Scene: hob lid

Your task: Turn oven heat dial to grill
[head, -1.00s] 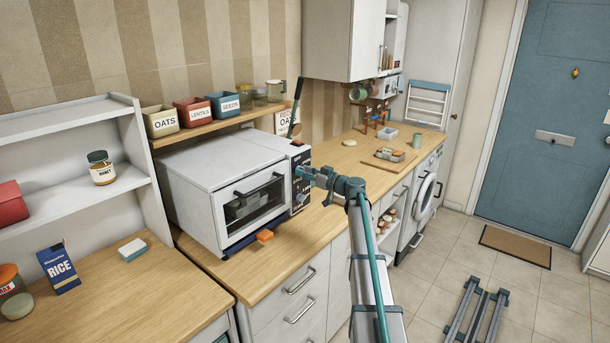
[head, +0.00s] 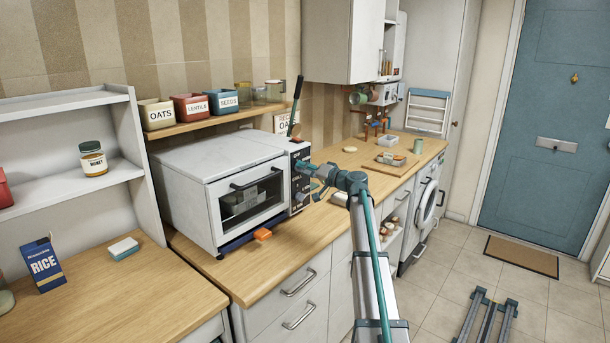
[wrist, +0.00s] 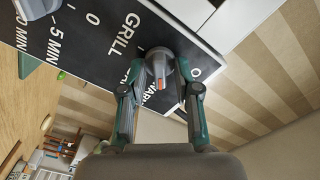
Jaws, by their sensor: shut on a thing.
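The oven (head: 225,185) is a white countertop box with a glass door and a black control panel (head: 300,187) at its right end. My gripper (head: 305,170) is at the upper part of this panel, coming from the right. In the wrist view, my gripper (wrist: 160,72) is shut on a round grey dial (wrist: 158,60), with one finger on each side. The dial has a raised grip with an orange mark at its lower end. GRILL is printed up and left of it, and a 0 to its right. Other lettering is partly hidden by the fingers.
Another grey dial (wrist: 35,8) sits near the minute markings. A dark-handled utensil (head: 296,105) stands behind the panel. An orange block (head: 262,234) lies before the oven. The shelf above holds several labelled tins. The worktop right of the oven has some free room.

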